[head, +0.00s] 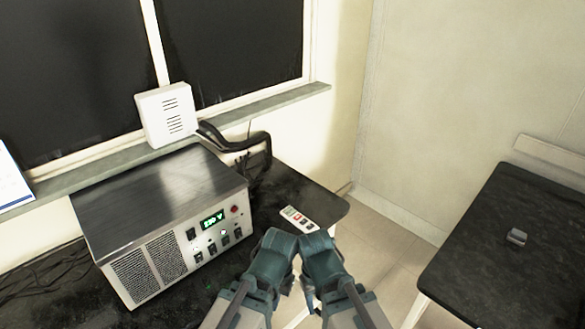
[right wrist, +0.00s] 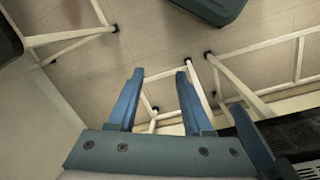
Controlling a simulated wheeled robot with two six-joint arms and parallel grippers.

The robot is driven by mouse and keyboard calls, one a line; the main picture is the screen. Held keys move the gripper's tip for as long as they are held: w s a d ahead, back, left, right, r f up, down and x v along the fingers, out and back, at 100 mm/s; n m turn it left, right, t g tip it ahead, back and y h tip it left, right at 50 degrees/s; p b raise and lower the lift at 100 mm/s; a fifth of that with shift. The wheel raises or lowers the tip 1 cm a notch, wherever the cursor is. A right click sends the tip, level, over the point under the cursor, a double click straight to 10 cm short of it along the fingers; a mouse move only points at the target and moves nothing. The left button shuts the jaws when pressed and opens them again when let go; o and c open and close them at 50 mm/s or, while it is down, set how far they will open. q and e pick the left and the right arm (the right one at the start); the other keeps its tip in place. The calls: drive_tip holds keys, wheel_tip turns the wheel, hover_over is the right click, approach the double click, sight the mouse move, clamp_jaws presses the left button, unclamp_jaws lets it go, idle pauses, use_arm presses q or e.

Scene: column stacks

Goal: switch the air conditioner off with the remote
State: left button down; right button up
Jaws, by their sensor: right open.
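A small white remote (head: 300,219) with a few coloured buttons lies on the black table (head: 325,208), near its right end. My right gripper (head: 308,290) is low in the head view, nearer to me than the remote and apart from it, partly hidden by my arm links. In the right wrist view its blue fingers (right wrist: 160,76) are open and empty above the floor.
A large metal unit (head: 165,215) with a green display and vents fills the table's left part. Black cables (head: 240,140) run behind it. A second black table (head: 500,270) at right bears a small grey object (head: 517,236). Floor (head: 385,250) shows between the tables.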

idle(0.8)
clamp_jaws()
idle(1.5)
